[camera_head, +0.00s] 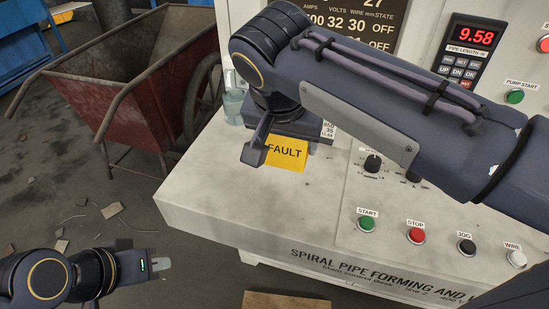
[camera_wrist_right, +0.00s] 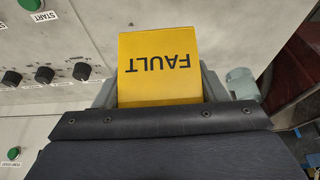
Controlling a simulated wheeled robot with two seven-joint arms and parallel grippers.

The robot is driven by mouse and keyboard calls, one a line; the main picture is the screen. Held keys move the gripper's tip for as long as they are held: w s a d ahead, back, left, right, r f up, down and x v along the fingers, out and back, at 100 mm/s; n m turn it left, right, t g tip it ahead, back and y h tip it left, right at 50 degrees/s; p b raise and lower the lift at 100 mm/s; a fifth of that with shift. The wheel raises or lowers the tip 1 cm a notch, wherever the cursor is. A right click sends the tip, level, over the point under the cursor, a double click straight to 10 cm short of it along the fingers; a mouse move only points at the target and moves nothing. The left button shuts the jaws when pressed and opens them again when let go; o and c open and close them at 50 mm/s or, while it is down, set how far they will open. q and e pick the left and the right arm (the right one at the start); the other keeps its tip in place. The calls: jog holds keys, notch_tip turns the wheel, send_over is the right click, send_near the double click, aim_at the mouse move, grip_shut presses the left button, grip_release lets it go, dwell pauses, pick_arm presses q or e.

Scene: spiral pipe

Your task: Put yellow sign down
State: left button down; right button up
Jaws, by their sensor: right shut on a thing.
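The yellow sign (camera_head: 287,154) with the word FAULT is at the left part of the pale control desk (camera_head: 215,210). My right gripper (camera_head: 262,148) is over the desk there, and one finger shows beside the sign's left edge. In the right wrist view the sign (camera_wrist_right: 160,65) stands between the two fingers of my right gripper (camera_wrist_right: 158,90), which is shut on it. Whether the sign's lower edge touches the desk cannot be told. My left gripper (camera_head: 150,264) is low at the left, away from the desk; its fingers are too small to judge.
A clear bottle (camera_head: 234,100) stands close behind my right gripper at the desk's left edge; it also shows in the right wrist view (camera_wrist_right: 242,83). Buttons (camera_head: 416,235) and a knob (camera_head: 372,162) lie to the right. A red cart (camera_head: 130,85) stands on the floor at the left.

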aim_at(276, 146)
jog(key=w+f, duration=0.1)
jog(key=a+f, duration=0.1)
jog(key=w+a+f, duration=0.1)
jog(key=f, duration=0.1)
jog(key=shift+w+f+b, duration=0.1)
jog(key=shift+w+b, duration=0.2)
jog(key=shift+w+f+b, duration=0.1)
jog(key=shift+f+b, duration=0.35)
jog(key=shift+f, duration=1.2)
jog(key=shift+f, duration=0.15)
jog(key=o, duration=1)
